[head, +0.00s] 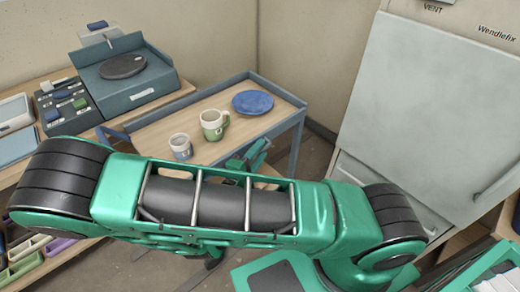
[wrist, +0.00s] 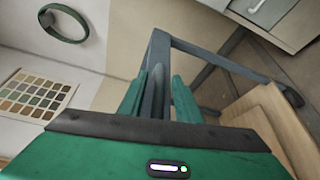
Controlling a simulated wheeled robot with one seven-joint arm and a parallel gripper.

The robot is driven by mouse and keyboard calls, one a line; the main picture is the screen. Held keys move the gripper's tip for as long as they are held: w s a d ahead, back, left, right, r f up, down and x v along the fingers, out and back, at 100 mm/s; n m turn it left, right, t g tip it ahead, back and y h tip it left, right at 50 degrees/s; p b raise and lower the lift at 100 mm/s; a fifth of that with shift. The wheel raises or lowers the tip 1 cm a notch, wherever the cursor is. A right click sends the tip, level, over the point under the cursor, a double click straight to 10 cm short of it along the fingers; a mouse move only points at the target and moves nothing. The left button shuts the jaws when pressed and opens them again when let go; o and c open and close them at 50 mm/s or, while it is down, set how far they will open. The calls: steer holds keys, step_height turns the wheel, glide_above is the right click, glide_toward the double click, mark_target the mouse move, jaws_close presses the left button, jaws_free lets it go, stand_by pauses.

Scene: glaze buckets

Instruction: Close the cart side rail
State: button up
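The cart (head: 175,133) has a wooden top and blue-grey rails, and stands beyond my arm in the head view. Its right-hand frame (head: 297,146) runs down beside the top. A blue-grey bar sticks out at the cart's left end (head: 112,130). My gripper (head: 254,154) is at the cart's near right part, partly hidden by my arm. In the wrist view, a blue-grey frame (wrist: 220,62) bends at a corner, and one bar of it comes down towards the green fingers of my gripper (wrist: 158,92). The fingers stand on either side of grey parts; I cannot tell whether they press on the bar.
A bench with a scale (head: 124,70) stands at the left. A large pale cabinet (head: 430,110) stands at the right. Bare floor (head: 312,160) shows between cart and cabinet.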

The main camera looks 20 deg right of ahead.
steer(key=v, duration=0.8)
steer(key=shift+s+a, duration=0.3)
steer(key=shift+a, duration=0.05)
steer(key=s+d+r+m+g+y, duration=0.2)
steer(key=s+d+r+m+g, duration=0.1)
steer(key=d+m+g, duration=0.5)
steer(key=s+d+r+m+g+y, duration=0.25)
steer(key=d+r+g, duration=0.2)
steer(key=d, duration=0.45)
steer(key=s+d+r+m+t+y, duration=0.1)
steer(key=s+d+r+m+y, duration=0.5)
steer(key=s+r, duration=0.5)
steer(key=shift+s+y, duration=0.8)
steer(key=shift+y, duration=0.55)
steer(key=shift+d+r+t, duration=0.1)
steer(key=shift+d+t, duration=0.05)
steer(key=shift+t, duration=0.1)
